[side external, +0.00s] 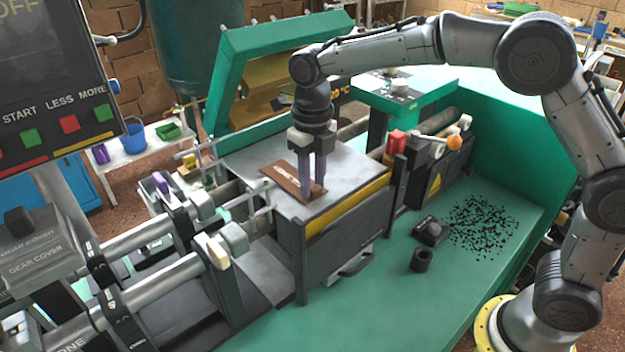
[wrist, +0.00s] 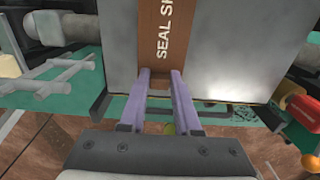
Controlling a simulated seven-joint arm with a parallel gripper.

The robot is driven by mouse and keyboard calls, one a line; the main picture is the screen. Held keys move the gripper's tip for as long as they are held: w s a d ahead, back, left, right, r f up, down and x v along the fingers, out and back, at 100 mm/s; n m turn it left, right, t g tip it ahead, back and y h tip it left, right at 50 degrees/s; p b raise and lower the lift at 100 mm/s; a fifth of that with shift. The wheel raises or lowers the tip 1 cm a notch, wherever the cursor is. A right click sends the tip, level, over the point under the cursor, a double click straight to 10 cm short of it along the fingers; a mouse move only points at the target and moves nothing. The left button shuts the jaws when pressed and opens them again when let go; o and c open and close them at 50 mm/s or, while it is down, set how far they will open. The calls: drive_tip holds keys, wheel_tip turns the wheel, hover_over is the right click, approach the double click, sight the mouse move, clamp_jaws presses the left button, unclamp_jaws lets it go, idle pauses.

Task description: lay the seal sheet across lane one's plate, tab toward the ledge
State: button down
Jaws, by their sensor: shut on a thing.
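The seal sheet (side external: 282,176) is a brown strip with pale lettering, on or just above the flat grey top of a metal block (side external: 258,154). In the wrist view the sheet (wrist: 166,42) reads "SEAL SH" and runs away from my gripper (wrist: 161,76). My gripper (side external: 313,191) points down with its purple fingers at the sheet's near right end, shut on it. The fingers hide part of that end. I cannot tell whether the sheet touches the block. Lane one's plate and the ledge are not clearly identifiable.
A raised green guard (side external: 225,80) stands behind the block. A red knob (side external: 397,143) and an orange ball handle (side external: 454,142) are to its right. Steel rods (side external: 150,232) run at the left. Black pellets (side external: 480,222) and a black cup (side external: 421,260) lie on the green deck.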

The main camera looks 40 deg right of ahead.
drive_tip(key=c, duration=0.6)
unclamp_jaws()
drive_tip(key=shift+f, duration=0.15)
